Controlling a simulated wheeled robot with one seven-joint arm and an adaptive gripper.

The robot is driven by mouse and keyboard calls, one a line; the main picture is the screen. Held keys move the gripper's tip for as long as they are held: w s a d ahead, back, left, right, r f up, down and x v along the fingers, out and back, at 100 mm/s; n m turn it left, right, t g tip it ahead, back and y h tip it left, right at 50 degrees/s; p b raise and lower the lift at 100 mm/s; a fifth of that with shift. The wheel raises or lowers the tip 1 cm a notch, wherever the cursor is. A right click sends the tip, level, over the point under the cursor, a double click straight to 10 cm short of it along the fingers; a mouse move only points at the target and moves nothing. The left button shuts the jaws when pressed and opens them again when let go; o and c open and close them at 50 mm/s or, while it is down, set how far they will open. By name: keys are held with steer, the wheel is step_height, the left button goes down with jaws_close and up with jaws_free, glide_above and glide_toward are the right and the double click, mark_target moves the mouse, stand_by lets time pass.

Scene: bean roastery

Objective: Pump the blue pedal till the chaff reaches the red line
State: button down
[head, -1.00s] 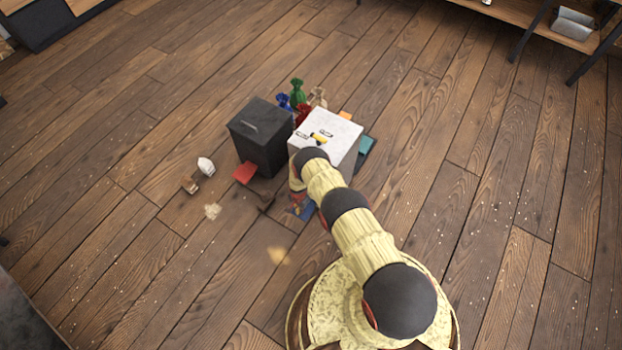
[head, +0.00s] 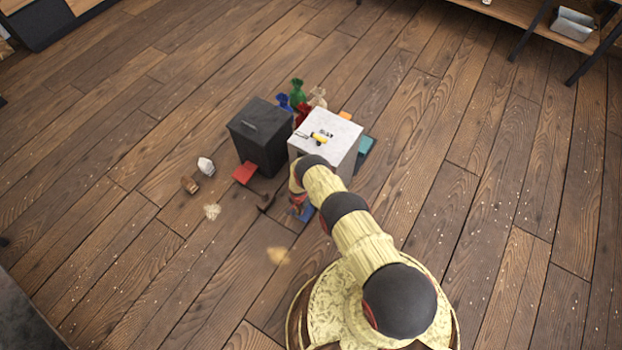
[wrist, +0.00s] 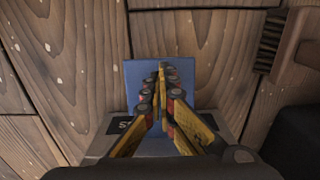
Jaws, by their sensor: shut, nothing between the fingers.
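The blue pedal (wrist: 140,75) lies flat under my gripper in the wrist view; in the head view only a bit of it (head: 308,213) shows beside my arm, at the front foot of a white box (head: 340,152). My gripper (wrist: 163,68) is shut and empty, its fingertips over the pedal's middle. I cannot tell whether they touch it. In the head view the gripper (head: 297,206) is partly hidden by my arm. The white box has a yellow piece and dark marks on top. I cannot make out a red line or a chaff level.
A black box (head: 262,135) with a red pedal (head: 245,173) stands left of the white box. A teal pedal (head: 366,146) juts out at right. Coloured sacks (head: 297,92) stand behind. A brush (wrist: 268,42) lies near the gripper.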

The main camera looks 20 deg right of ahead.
steer(key=shift+s, duration=0.2)
step_height(320, 180, up, 9)
steer(key=p, duration=0.5)
steer(key=shift+w+p, duration=0.15)
steer(key=shift+p, duration=0.25)
stand_by(0.3)
